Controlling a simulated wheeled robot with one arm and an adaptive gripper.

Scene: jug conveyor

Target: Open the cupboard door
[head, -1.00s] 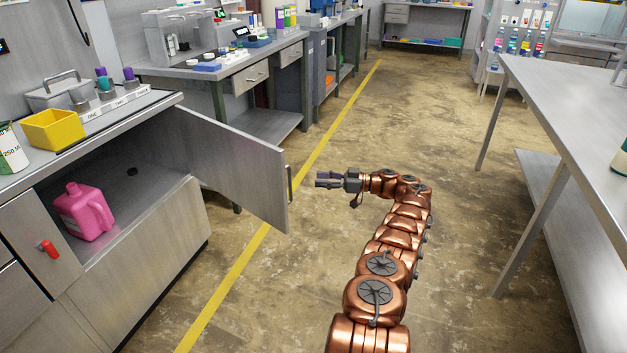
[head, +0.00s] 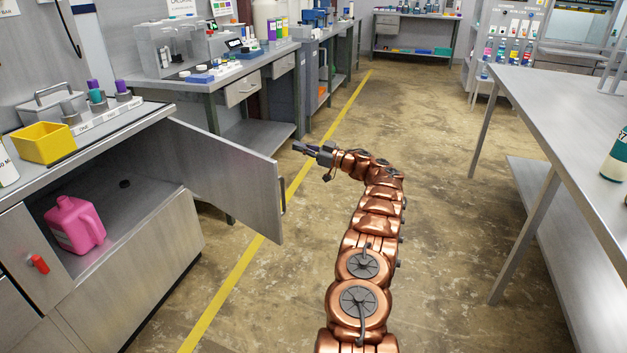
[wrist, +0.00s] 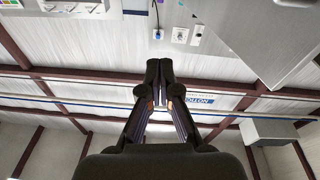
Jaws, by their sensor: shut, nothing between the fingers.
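The grey cupboard door (head: 228,180) stands swung wide open in the head view, with its bar handle (head: 283,196) near its free edge. The cupboard's inside is exposed, and a pink jug (head: 75,224) stands in it. My gripper (head: 297,148) is to the right of the door, near its upper free corner, and appears apart from the door and handle. In the wrist view my gripper (wrist: 159,68) shows its fingers together with nothing between them. A grey panel (wrist: 265,35) fills that view's upper right; I cannot tell whether it is the door.
A yellow bin (head: 45,143) and several small containers stand on the cupboard's top. A red handle (head: 39,264) is on the front at lower left. A steel table (head: 560,110) stands at right. The floor (head: 425,170) between is clear.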

